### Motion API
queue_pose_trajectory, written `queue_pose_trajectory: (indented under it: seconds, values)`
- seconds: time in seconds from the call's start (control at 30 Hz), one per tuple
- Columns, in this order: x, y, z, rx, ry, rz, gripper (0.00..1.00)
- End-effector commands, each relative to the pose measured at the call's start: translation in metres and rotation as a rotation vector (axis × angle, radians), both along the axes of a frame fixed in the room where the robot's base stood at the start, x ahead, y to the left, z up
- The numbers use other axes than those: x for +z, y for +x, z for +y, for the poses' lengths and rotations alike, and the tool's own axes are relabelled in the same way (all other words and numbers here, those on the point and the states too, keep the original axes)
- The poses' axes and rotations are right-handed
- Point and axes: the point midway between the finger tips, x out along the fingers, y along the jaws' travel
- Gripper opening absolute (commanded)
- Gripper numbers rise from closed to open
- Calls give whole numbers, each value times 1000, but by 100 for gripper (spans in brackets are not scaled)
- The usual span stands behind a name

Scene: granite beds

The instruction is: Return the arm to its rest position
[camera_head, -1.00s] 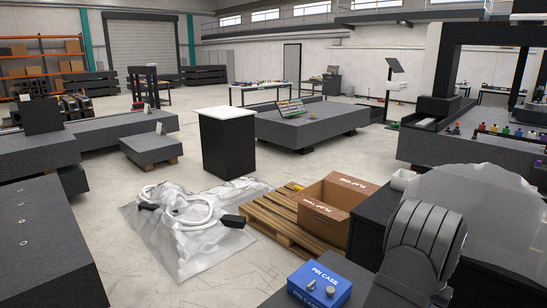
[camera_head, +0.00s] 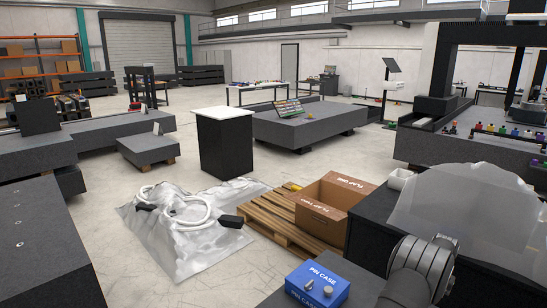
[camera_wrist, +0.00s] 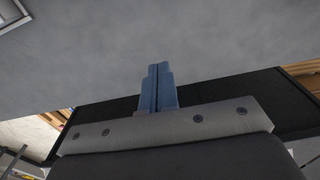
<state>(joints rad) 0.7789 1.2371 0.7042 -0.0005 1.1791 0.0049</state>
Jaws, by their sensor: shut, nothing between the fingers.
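My gripper (camera_wrist: 158,72) shows in the wrist view as two blue fingers pressed together, with nothing between them. Beyond the fingertips is a broad plain grey surface; I cannot tell what it belongs to. In the head view my grey arm (camera_head: 420,268) is at the lower right, in front of a black-topped bench. The gripper itself does not show clearly in the head view.
A blue pin case (camera_head: 318,284) with metal pins on top sits left of my arm. An open cardboard box (camera_head: 322,209) rests on a wooden pallet (camera_head: 262,222). Crumpled grey sheeting (camera_head: 180,245) with a white hose covers floor at the left. A translucent sheet (camera_head: 470,205) stands behind my arm.

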Motion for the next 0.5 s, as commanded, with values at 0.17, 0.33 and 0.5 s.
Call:
queue_pose_trajectory:
  seconds: [0.17, 0.33, 0.5]
  values:
    - [2, 11, -11, 0, -2, -2, 0]
    - [18, 11, -11, 0, -1, -1, 0]
    - [24, 10, -10, 0, -1, -1, 0]
